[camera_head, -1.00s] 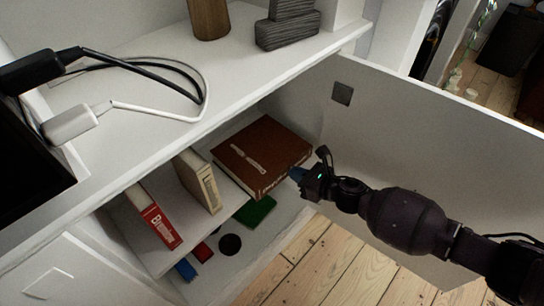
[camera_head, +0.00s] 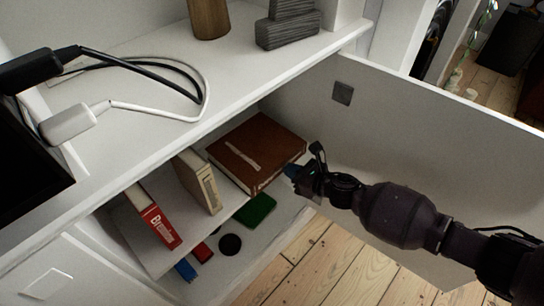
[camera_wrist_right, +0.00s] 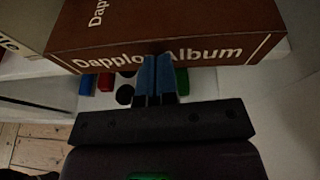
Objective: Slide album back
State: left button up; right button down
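The brown album (camera_head: 258,150) lies flat on the middle shelf (camera_head: 163,257) inside the open cabinet. Its spine, reading "Dapplo Album", faces me in the right wrist view (camera_wrist_right: 180,52). My right gripper (camera_head: 291,172) is at the album's spine. In the right wrist view its blue fingertips (camera_wrist_right: 156,62) are together, against or just in front of the lower edge of the spine, with nothing seen between them. I cannot tell for sure whether they touch it. My left gripper is not in view.
A cream book (camera_head: 199,181) and a red book (camera_head: 153,217) stand left of the album. Green (camera_head: 258,211), red, blue and black items lie on the level below. The open door (camera_head: 420,140) is on the right. Cables (camera_head: 150,85) lie on the top.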

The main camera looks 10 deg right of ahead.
jog(key=shift+w+a, duration=0.8)
jog(key=shift+w, duration=0.05)
dwell(0.4)
jog(key=shift+s, duration=0.1)
jog(key=s+d, duration=0.8)
jog(key=s, duration=0.1)
jog(key=shift+s+d+p, duration=0.2)
jog(key=shift+d+p, duration=0.15)
jog(key=shift+p, duration=0.1)
jog(key=shift+s+f, duration=0.1)
dwell(0.4)
